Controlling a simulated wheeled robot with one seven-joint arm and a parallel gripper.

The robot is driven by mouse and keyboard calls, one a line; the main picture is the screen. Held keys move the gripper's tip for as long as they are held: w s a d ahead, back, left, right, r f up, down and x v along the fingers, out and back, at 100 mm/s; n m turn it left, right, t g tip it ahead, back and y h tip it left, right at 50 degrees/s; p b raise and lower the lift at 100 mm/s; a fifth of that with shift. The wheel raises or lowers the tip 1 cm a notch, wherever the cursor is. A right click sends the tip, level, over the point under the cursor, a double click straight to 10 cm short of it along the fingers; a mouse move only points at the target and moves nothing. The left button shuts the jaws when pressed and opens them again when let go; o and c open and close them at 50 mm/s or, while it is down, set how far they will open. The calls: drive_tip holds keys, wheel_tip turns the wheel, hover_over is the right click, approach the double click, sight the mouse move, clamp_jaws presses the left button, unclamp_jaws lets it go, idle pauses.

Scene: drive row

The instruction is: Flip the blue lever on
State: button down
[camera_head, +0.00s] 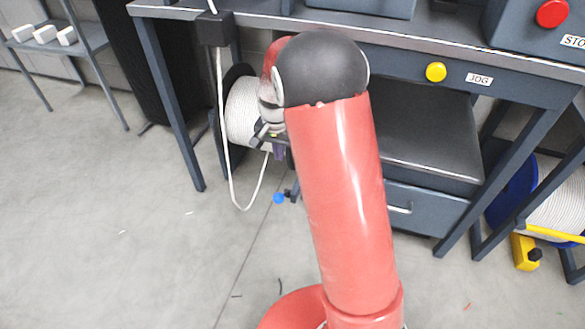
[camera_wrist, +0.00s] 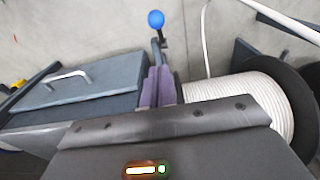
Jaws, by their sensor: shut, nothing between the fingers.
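The blue lever shows as a round blue knob in the head view (camera_head: 279,198), left of my red arm and below my gripper. In the wrist view the blue knob (camera_wrist: 156,19) is at the top centre, on a short dark stem. My gripper (camera_head: 277,152) is partly hidden behind my arm in the head view. In the wrist view its two purple fingers (camera_wrist: 158,72) are shut with nothing between them and point toward the stem. The fingertips look close to the stem's lower end; I cannot tell if they touch. The lever's mount is mostly hidden.
A white cable spool (camera_head: 241,110) stands beside my gripper, with a loose white cable (camera_head: 226,165) hanging in a loop. The dark workbench (camera_head: 190,12) has a yellow JOG button (camera_head: 436,72) and a red stop button (camera_head: 552,13). A drawer (camera_head: 425,207) sits below. Floor at left is clear.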

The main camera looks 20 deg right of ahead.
drive_tip(key=b, duration=0.1)
hover_over(278, 194)
drive_tip(key=w+d, duration=0.2)
wheel_tip(278, 194, down, 10)
drive_tip(key=shift+w+a+f, duration=0.1)
drive_tip(key=shift+w+f, duration=0.05)
drive_tip(key=shift+s+a+f, duration=0.2)
drive_tip(key=shift+s+f, duration=0.05)
drive_tip(key=shift+f, duration=0.2)
drive_tip(key=shift+s+a+f, duration=0.2)
drive_tip(key=shift+s+f, duration=0.05)
drive_tip(key=shift+f, duration=0.2)
drive_tip(key=shift+s+a+f, duration=0.2)
drive_tip(key=shift+s+f, duration=0.05)
drive_tip(key=shift+f, duration=0.3)
drive_tip(key=shift+f, duration=0.1)
drive_tip(key=shift+s+a+f+t+b, duration=0.35)
drive_tip(key=shift+s+f+b, duration=0.1)
drive_tip(key=shift+b, duration=0.55)
drive_tip(key=shift+s+a+f+h+b, duration=0.15)
drive_tip(key=shift+s+a+f+b, duration=0.25)
drive_tip(key=shift+s+f, duration=0.15)
drive_tip(key=shift+s+a+f+h+b, duration=0.15)
drive_tip(key=shift+s+a+f+b, duration=0.25)
drive_tip(key=shift+s, duration=0.15)
drive_tip(key=shift+d, duration=0.1)
